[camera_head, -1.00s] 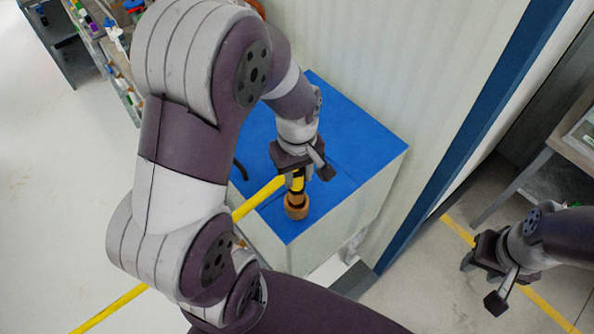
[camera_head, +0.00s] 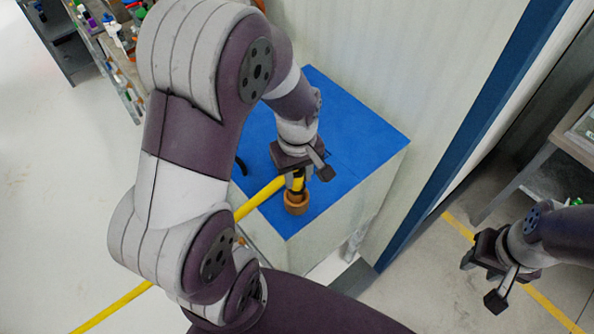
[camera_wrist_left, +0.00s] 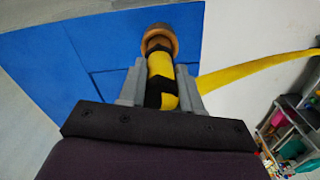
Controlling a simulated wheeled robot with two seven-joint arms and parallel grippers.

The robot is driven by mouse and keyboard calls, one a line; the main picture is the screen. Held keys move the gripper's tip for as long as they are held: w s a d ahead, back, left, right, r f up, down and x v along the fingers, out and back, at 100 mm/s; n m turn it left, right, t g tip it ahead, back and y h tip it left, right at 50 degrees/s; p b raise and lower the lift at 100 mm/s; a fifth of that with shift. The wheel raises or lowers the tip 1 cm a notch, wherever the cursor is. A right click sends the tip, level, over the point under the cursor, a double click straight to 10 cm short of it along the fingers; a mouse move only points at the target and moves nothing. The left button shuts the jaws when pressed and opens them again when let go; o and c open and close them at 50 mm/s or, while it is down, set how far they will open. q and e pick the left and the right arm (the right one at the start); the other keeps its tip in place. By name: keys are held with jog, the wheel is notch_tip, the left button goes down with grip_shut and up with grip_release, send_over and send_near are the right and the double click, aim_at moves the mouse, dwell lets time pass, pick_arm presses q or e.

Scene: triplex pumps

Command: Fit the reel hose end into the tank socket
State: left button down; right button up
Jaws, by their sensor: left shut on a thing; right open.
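The reel hose end (camera_head: 298,184), yellow with black bands, is between the fingers of my left gripper (camera_head: 300,178), which is shut on it. In the left wrist view the hose end (camera_wrist_left: 160,68) points at the round brown tank socket (camera_wrist_left: 160,34). The socket (camera_head: 296,203) stands on the blue top of the tank (camera_head: 350,125), near its front corner. My right gripper (camera_head: 482,280) is open and empty, away at the lower right.
The yellow hose (camera_head: 262,196) runs left off the tank and down to the floor, partly behind my left arm. A pale wall (camera_head: 420,90) with a blue post (camera_head: 460,150) stands behind the tank. Shelves with small items (camera_head: 110,40) stand at upper left.

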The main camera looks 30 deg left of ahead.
pick_arm(q)
jog(key=shift+f+b, duration=0.9)
jog(key=shift+f, duration=0.4)
jog(key=c, duration=0.7)
grip_release()
jog(key=shift+r, duration=0.35)
notch_tip(320, 180, up, 8)
jog(key=shift+r+b, duration=0.25)
jog(key=shift+b, duration=0.55)
notch_tip(320, 180, up, 4)
jog(key=shift+f+p, duration=0.1)
jog(key=shift+p, duration=1.15)
jog(key=shift+f, duration=0.15)
